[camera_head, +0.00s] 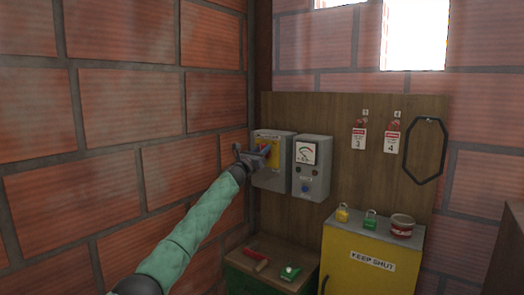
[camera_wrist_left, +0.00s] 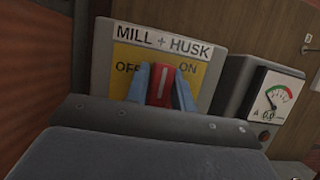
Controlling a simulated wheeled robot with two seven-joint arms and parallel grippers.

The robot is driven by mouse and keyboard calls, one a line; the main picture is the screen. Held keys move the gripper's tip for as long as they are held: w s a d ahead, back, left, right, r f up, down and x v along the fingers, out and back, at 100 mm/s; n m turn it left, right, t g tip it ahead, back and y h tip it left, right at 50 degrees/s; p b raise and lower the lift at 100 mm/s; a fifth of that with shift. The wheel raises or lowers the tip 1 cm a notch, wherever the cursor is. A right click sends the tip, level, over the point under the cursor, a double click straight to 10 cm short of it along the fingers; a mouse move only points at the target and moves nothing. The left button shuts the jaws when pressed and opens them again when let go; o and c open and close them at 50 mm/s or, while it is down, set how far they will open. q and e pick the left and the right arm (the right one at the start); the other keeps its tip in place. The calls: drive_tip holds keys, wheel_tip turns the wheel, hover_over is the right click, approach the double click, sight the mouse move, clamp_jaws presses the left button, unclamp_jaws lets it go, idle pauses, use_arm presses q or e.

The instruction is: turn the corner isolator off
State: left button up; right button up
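The corner isolator is a grey box (camera_head: 271,178) with a yellow plate, on the wooden board by the brick corner. In the left wrist view its label reads MILL + HUSK, and its yellow plate (camera_wrist_left: 203,88) has OFF on the left and ON on the right. The red handle (camera_wrist_left: 161,84) has a white line and stands roughly upright between the words. My left gripper (camera_head: 258,154) is at the box front. Its blue fingers sit close on both sides of the handle and appear shut on it. The lower handle is hidden. My right gripper is not in view.
A grey meter box (camera_head: 312,180) is right of the isolator. Red tags (camera_head: 359,138) and a black hexagonal loop (camera_head: 425,150) hang further right. A yellow cabinet (camera_head: 358,265) carries padlocks and a tin (camera_head: 402,226). A green box (camera_head: 262,279) stands below.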

use_arm(q)
clamp_jaws()
